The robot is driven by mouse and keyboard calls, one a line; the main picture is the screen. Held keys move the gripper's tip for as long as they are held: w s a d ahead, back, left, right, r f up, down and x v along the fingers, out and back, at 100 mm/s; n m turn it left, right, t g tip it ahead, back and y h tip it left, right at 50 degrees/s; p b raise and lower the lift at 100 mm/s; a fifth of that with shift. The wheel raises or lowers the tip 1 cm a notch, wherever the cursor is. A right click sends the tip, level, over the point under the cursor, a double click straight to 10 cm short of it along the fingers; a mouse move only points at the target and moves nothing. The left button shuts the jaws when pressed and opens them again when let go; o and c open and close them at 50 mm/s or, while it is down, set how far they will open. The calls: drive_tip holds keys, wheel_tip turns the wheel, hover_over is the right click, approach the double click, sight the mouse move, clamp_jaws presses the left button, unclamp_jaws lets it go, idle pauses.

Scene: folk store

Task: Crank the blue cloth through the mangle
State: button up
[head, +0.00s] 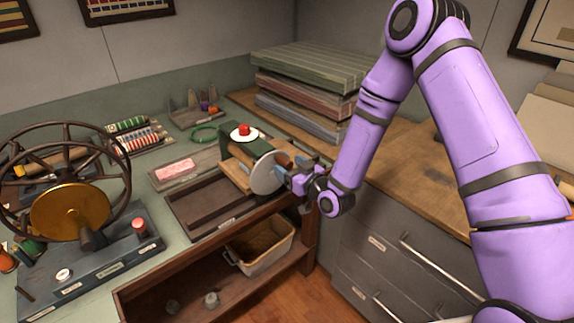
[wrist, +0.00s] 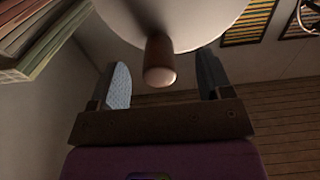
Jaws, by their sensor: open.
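The mangle (head: 236,153) stands near the bench's front edge, a green frame with a red knob (head: 243,130) on top. Its pale crank disc (head: 265,175) faces my arm and fills the top of the wrist view (wrist: 190,18). A brown wooden crank handle (wrist: 160,62) sticks out from the disc toward my palm. My gripper (head: 292,167) is open at the disc. In the wrist view its fingers (wrist: 163,80) stand on both sides of the handle, with gaps showing. I cannot make out the blue cloth in either view.
A spoked wheel with a gold disc (head: 69,212) stands at left. A pink cloth (head: 175,169) lies in a tray left of the mangle. A cream bin (head: 284,246) sits on the shelf below. Stacked fabric boards (head: 310,66) rise behind my gripper.

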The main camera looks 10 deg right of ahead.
drive_tip(key=v, duration=0.6)
drive_tip(key=shift+s+d, duration=0.2)
drive_tip(key=shift+s, duration=0.05)
idle(0.3)
idle(0.3)
drive_tip(key=s+d+r+g+h, duration=0.1)
drive_tip(key=d+r+g+h, duration=0.2)
drive_tip(key=r, duration=0.4)
drive_tip(key=s+d+r+m+h, duration=0.1)
drive_tip(key=d+r+h, duration=0.1)
drive_tip(key=d+r, duration=0.4)
drive_tip(key=s+d+r+g+h, duration=0.1)
drive_tip(key=d+r+g+h, duration=0.15)
drive_tip(key=r, duration=0.55)
drive_tip(key=s+d+r+m+g, duration=0.1)
drive_tip(key=s+d+r+m, duration=0.1)
drive_tip(key=s, duration=0.7)
drive_tip(key=s+d+r+m+g+h, duration=0.1)
drive_tip(key=s+d+r+m+g, duration=0.1)
drive_tip(key=s+r, duration=0.3)
drive_tip(key=s+d+r+m+g+h, duration=0.1)
drive_tip(key=s+d+r, duration=0.2)
drive_tip(key=s, duration=1)
drive_tip(key=shift+r+m, duration=0.4)
drive_tip(key=shift+r, duration=0.15)
drive_tip(key=shift+h, duration=0.25)
